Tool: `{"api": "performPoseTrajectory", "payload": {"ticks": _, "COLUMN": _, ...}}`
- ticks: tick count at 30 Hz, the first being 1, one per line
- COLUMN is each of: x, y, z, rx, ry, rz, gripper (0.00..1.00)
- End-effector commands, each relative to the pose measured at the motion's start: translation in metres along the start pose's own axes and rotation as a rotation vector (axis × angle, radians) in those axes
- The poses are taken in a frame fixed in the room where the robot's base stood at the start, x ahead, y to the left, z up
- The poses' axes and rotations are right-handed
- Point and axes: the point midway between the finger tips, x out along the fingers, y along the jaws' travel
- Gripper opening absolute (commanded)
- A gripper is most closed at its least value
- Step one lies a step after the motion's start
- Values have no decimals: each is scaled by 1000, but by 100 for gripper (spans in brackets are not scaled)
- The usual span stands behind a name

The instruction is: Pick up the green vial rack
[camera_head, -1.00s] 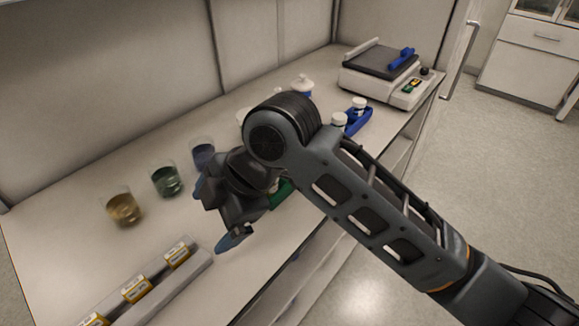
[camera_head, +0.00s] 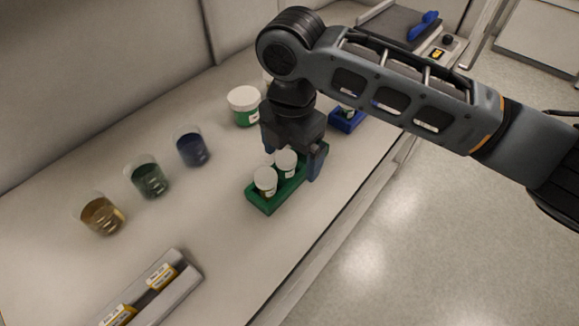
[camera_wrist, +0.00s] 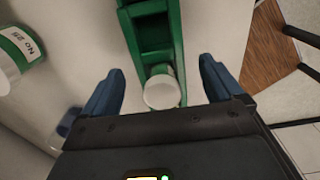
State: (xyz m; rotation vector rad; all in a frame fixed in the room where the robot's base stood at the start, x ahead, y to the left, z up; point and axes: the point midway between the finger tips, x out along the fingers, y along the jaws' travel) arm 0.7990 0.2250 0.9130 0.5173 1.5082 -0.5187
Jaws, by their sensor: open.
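The green vial rack (camera_head: 263,203) stands on the white bench in the head view, with white-capped vials in its near end. My gripper (camera_head: 292,166) points down over the far part of the rack and hides that end. In the wrist view the rack (camera_wrist: 152,38) runs up the picture between my open fingers (camera_wrist: 160,90). A white-capped vial (camera_wrist: 161,92) sits in it between the fingers, and the slots beyond look empty. I see a gap between each finger and the rack there. The gripper holds nothing.
A blue rack (camera_head: 346,121) stands behind, partly hidden by my arm. A white-lidded jar (camera_head: 243,106) with a green label is left of the gripper. Beakers with blue (camera_head: 191,148), green (camera_head: 149,178) and yellow (camera_head: 102,215) liquid stand left. A grey tray (camera_head: 184,284) lies in front.

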Motion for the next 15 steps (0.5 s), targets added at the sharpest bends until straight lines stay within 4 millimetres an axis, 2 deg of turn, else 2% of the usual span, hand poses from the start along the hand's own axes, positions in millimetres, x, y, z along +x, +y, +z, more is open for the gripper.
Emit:
{"api": "performPoseTrajectory", "payload": {"ticks": 6, "x": 26, "y": 0, "z": -2, "rx": 2, "ry": 0, "rz": -1, "gripper": 94}}
{"api": "performPoseTrajectory", "payload": {"ticks": 15, "x": 30, "y": 0, "z": -2, "rx": 1, "ry": 0, "rz": 0, "gripper": 93}}
